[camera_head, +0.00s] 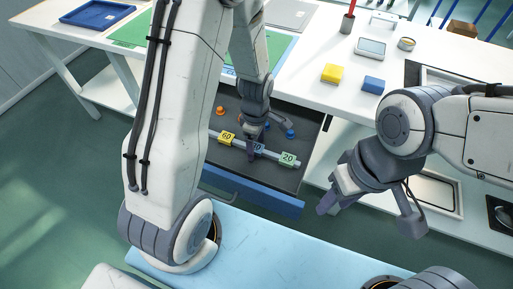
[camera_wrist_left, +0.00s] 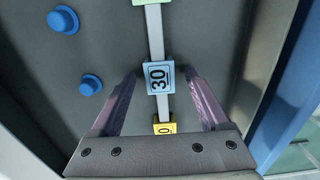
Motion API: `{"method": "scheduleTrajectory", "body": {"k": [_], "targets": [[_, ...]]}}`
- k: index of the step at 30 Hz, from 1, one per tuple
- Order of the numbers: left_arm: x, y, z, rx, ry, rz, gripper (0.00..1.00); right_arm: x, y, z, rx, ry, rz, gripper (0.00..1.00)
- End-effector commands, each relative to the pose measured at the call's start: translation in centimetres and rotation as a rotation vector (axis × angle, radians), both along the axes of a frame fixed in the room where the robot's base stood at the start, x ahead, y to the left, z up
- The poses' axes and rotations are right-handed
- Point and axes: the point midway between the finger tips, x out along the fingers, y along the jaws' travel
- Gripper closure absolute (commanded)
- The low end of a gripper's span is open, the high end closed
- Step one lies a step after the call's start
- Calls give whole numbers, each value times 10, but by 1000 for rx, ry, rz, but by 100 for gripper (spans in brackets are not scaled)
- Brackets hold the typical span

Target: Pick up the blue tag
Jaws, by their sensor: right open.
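The blue tag (camera_wrist_left: 158,78), marked 30, sits on a pale rail (camera_wrist_left: 155,35) in the open drawer, between a green tag (camera_head: 288,158) marked 20 and a yellow tag (camera_head: 227,137). In the head view the blue tag (camera_head: 258,147) is partly hidden by my left gripper (camera_head: 256,150). In the left wrist view my left gripper (camera_wrist_left: 163,80) is open, with one finger on each side of the blue tag and a gap visible on both sides. My right gripper (camera_head: 369,214) is open and empty, to the right of the drawer.
The drawer's blue front (camera_head: 255,196) stands on the near side. Blue knobs (camera_wrist_left: 63,20) and an orange knob (camera_head: 220,111) are in the drawer beside the rail.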

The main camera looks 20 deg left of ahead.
Motion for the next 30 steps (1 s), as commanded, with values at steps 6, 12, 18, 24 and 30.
{"method": "scheduleTrajectory", "body": {"k": [6, 12, 18, 24, 30], "targets": [[0, 0, 0, 0, 0, 0, 100, 0, 0, 0, 0, 0, 0, 55], [0, 0, 0, 0, 0, 0, 100, 0, 0, 0, 0, 0, 0, 55], [1, 0, 8, 0, -2, 0, 100, 0, 0, 2, 0, 0, 0, 55], [2, 0, 37, 0, -6, 0, 100, 0, 0, 9, 0, 0, 0, 55], [-20, -33, 65, 0, -3, -10, 100, 0, 0, 13, 0, 0, 0, 55]]}}
